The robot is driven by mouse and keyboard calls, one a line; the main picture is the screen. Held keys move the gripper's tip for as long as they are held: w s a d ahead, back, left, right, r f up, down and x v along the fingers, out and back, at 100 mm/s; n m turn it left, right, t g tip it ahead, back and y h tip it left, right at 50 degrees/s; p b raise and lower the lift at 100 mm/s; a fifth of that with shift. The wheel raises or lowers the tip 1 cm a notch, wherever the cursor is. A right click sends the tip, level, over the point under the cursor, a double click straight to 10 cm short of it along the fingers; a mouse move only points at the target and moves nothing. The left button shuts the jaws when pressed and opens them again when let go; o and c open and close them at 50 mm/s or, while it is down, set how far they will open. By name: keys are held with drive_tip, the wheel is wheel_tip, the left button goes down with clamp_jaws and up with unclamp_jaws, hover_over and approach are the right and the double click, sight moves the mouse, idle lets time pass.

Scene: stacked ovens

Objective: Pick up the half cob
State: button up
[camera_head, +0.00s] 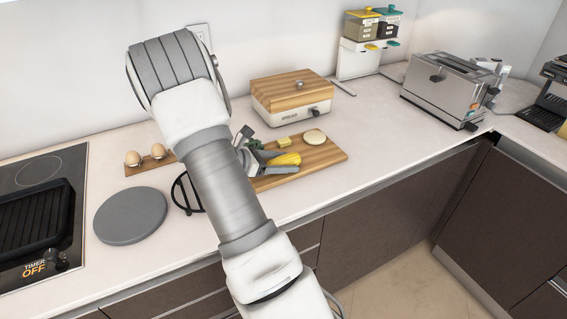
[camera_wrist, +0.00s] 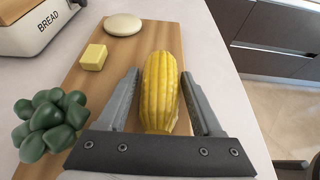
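The half cob (camera_wrist: 161,88) is a yellow piece of corn lying on a wooden cutting board (camera_wrist: 147,39). It also shows in the head view (camera_head: 287,159), partly beside my gripper's fingers. My gripper (camera_wrist: 161,85) is open in the wrist view, with one finger on each side of the cob. Small gaps show between the fingers and the cob near the tips. In the head view my gripper (camera_head: 279,162) reaches in over the board (camera_head: 323,155) from the left, and my arm hides part of the board.
Butter (camera_wrist: 93,57), a pale round piece (camera_wrist: 123,25) and a dark green bunch (camera_wrist: 50,122) lie near the cob. A bread box (camera_head: 291,95) stands behind the board. Eggs (camera_head: 133,158), a grey round plate (camera_head: 130,215) and a cooktop (camera_head: 35,170) are left. The counter is clear right of the board.

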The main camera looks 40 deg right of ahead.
clamp_jaws()
drive_tip(key=shift+r, duration=0.1)
